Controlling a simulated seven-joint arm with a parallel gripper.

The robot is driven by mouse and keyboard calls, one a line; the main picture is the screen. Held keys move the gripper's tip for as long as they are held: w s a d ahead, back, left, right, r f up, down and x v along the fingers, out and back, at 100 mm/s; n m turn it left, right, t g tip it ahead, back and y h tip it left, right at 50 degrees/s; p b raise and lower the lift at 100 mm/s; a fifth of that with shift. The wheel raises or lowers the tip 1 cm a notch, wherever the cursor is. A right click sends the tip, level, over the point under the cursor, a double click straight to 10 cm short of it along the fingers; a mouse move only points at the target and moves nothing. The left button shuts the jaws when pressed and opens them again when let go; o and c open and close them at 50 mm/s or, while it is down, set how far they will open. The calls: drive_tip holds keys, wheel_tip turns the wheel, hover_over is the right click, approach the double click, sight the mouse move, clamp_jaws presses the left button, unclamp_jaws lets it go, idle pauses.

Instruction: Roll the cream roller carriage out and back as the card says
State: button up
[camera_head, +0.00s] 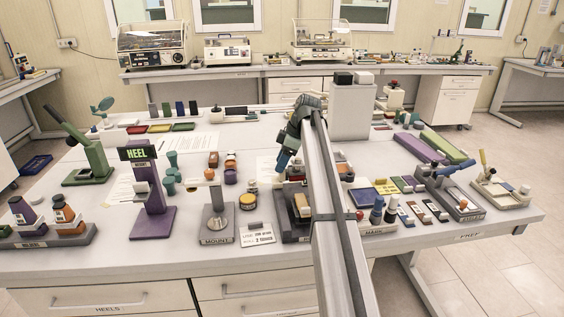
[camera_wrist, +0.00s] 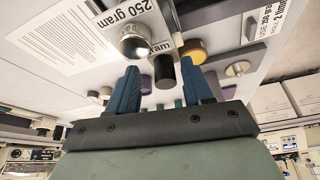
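The cream roller carriage appears to be the cream block (camera_head: 302,205) on a dark tray at the front of the table, partly hidden by my arm. A white card (camera_head: 258,235) with printed lines lies left of that tray. In the wrist view the card (camera_wrist: 275,22) shows at the upper right, cut by the edge, reading "USE: 250 gra…" and "ROLL 2 time…". My gripper (camera_head: 281,162) is above the middle of the table, behind the carriage. In the wrist view my gripper (camera_wrist: 157,85) has its blue fingers apart with nothing held between them.
A silver-domed weight (camera_wrist: 134,42), a black cylinder (camera_wrist: 164,70) and an orange-brown cylinder (camera_wrist: 193,50) stand beyond my fingertips. A "MOUNT" stand (camera_head: 217,225) and purple "HEEL" stand (camera_head: 152,220) are at left. A grey box (camera_head: 352,110) stands behind my arm.

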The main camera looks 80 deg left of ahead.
drive_tip(key=v, duration=1.4)
drive_tip(key=shift+f, duration=0.1)
